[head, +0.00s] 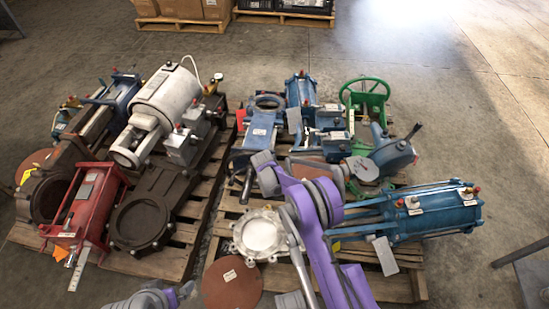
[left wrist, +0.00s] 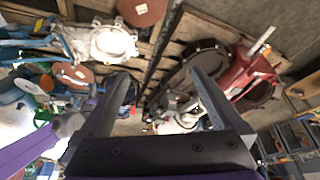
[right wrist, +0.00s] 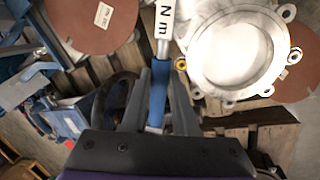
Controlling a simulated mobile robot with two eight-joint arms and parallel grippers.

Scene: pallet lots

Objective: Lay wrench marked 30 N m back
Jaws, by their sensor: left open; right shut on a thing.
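A wrench (right wrist: 157,98) with a blue grip and a pale upper shaft shows in the right wrist view. Its white label reads "N m"; the number is cut off by the top edge. My right gripper (right wrist: 150,78) is shut on the blue grip, beside the round white flanged valve (right wrist: 236,50). In the head view my purple right arm reaches over the right pallet near this white valve (head: 260,234); I cannot make out the wrench there. My left gripper (left wrist: 158,76) is open and empty above the pallets in the left wrist view.
The left pallet (head: 150,263) carries a red actuator (head: 86,205), dark gate valves and a white motor (head: 165,100). The right pallet (head: 400,287) carries blue actuators (head: 435,210), a green handwheel valve (head: 365,98) and brown discs (head: 232,284). A narrow gap separates the pallets.

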